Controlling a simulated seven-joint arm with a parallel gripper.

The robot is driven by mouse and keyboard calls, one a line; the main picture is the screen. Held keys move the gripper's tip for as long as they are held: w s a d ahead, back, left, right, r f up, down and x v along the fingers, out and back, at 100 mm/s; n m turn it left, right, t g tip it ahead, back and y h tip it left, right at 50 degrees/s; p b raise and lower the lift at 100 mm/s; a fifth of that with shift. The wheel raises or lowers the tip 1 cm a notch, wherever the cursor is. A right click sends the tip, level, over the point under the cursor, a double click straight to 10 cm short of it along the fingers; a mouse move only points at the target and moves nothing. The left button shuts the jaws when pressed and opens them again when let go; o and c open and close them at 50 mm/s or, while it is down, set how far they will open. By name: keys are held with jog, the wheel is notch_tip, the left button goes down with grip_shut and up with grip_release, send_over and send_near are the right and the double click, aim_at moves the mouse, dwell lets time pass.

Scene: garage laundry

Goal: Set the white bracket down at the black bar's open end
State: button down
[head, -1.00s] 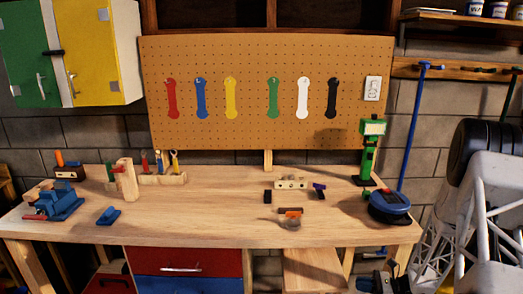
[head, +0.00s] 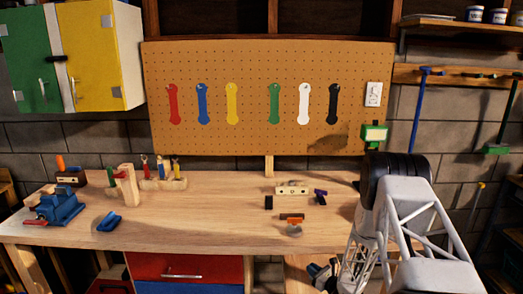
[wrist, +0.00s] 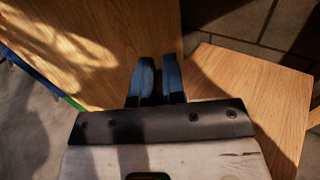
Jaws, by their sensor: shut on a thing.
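My gripper (head: 322,270) is low at the right in the head view, in front of the bench and below its top. In the wrist view its two blue fingers (wrist: 158,80) are close together. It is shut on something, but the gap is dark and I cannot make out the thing. I cannot pick out a white bracket for certain in either view. A dark bar (head: 292,216) lies on the bench, with an orange piece and a pale round piece just in front of it. A small black block (head: 268,202) lies to its left. I cannot tell an open end on either.
A drilled wooden block (head: 292,190) and a purple piece (head: 320,197) lie near the bar. A blue vise (head: 58,208) and tool rack (head: 163,184) stand at the left. My arm covers the bench's right end. The middle left of the bench top (head: 200,215) is clear.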

jog(key=shift+w+a+f+m+t+h, duration=0.5)
jog(key=shift+w+a+f+h, duration=0.2)
jog(key=shift+a+f, duration=0.2)
jog(key=shift+w+a+f+m+t+h, duration=0.4)
jog(key=shift+w+a+f+m+h, duration=0.15)
jog(key=shift+w+a+f, duration=0.25)
dwell(1.8)
